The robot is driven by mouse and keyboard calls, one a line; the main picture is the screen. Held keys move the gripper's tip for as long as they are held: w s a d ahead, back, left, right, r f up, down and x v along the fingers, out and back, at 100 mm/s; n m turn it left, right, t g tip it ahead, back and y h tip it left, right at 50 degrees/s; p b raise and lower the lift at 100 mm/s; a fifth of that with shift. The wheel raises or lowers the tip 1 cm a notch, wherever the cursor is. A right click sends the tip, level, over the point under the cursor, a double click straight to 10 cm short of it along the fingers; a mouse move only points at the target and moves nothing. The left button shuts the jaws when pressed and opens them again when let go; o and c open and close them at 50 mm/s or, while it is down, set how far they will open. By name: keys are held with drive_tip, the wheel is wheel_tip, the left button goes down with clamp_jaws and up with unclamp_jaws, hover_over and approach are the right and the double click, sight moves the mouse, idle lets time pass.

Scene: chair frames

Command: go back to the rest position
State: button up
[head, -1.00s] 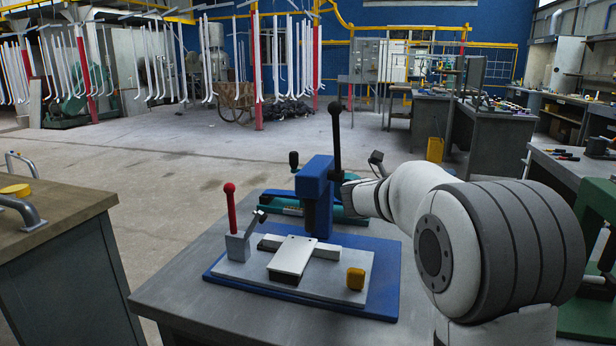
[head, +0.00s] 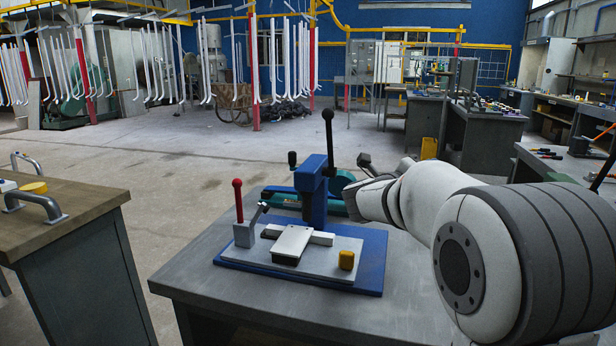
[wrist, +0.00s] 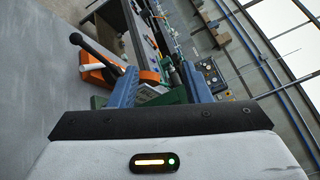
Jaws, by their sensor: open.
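My arm (head: 430,205) reaches in from the right of the head view, with its end close to the blue press on the bench. My gripper shows in the wrist view (wrist: 158,88), with its two blue-grey fingers apart and nothing seen held between them. In the head view the arm's end (head: 370,195) is small and partly turned away, so the fingers are hard to make out there. I cannot tell whether it touches the press.
A wooden-topped cabinet (head: 75,215) stands at left. Open floor (head: 190,170) lies between and behind them.

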drive_tip(key=a+r+n+t+y+p, duration=0.45)
drive_tip(key=n+y, duration=0.25)
drive_tip(key=n, duration=0.2)
drive_tip(key=s+a+r+n+g+y+p, duration=0.1)
drive_tip(key=s+a+n+g+y+p, duration=0.1)
drive_tip(key=s+a+n+y+p, duration=0.7)
drive_tip(key=s+f+n+g+p, duration=0.2)
drive_tip(key=s+n, duration=0.3)
drive_tip(key=s, duration=0.3)
drive_tip(key=s+d+f+n+g+h+p, duration=0.1)
drive_tip(key=s+f+n+g+p, duration=0.1)
drive_tip(key=s+n+g, duration=0.3)
drive_tip(key=s+d+f+n+g+p, duration=0.1)
drive_tip(key=s+f+n+g+p, duration=0.1)
drive_tip(key=s, duration=1)
drive_tip(key=f+n+g, duration=0.1)
drive_tip(key=n+g, duration=0.1)
drive_tip(key=n, duration=0.1)
drive_tip(key=shift+s+d+h+p, duration=0.25)
drive_tip(key=shift+s+h+p, duration=0.05)
drive_tip(key=shift+h+p, duration=0.1)
drive_tip(key=shift+c, duration=0.4)
